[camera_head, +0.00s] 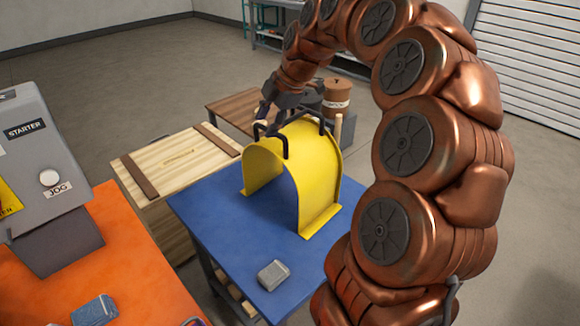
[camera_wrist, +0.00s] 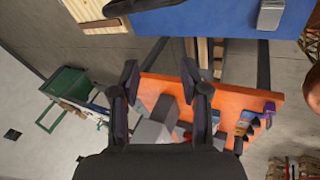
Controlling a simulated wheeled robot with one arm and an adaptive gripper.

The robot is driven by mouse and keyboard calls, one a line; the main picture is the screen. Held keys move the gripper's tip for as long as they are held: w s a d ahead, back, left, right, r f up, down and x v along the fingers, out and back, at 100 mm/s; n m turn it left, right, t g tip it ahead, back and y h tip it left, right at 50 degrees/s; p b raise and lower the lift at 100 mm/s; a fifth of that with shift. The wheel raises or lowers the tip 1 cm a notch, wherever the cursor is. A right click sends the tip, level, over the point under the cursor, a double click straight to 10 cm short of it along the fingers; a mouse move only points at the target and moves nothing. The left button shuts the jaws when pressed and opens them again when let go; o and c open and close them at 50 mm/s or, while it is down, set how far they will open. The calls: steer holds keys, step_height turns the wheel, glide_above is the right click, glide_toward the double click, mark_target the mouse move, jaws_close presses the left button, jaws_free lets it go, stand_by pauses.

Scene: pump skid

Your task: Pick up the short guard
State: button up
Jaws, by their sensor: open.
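A yellow arched guard (camera_head: 312,165) with black handles on top stands upright on a blue table (camera_head: 215,222). It is the only guard I can make out, and its far side is hidden. My gripper (camera_head: 264,108) is at the far upper left of the guard, near the handles. Whether it touches a handle cannot be told. In the wrist view my gripper (camera_wrist: 160,80) has its two fingers spread, with nothing between them. A dark curved piece (camera_wrist: 130,6) at the top edge there may be part of a handle.
A grey block (camera_head: 273,274) lies on the blue table's front. An orange table (camera_head: 130,262) with a starter box (camera_head: 42,165) stands at the left. A wooden crate (camera_head: 175,160) and a brown table (camera_head: 235,110) with a brown container (camera_head: 337,97) stand behind.

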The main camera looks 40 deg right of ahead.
mark_target(291, 119)
steer(key=w+d+n+t+h, duration=0.1)
steer(key=w+d+n+t, duration=0.15)
steer(key=d, duration=0.95)
steer(key=shift+n+g, duration=0.25)
steer(key=shift+g, duration=0.2)
steer(key=shift+p+x, duration=0.8)
steer(key=shift+x, duration=3.45)
steer(key=shift+d, duration=0.15)
jaws_close()
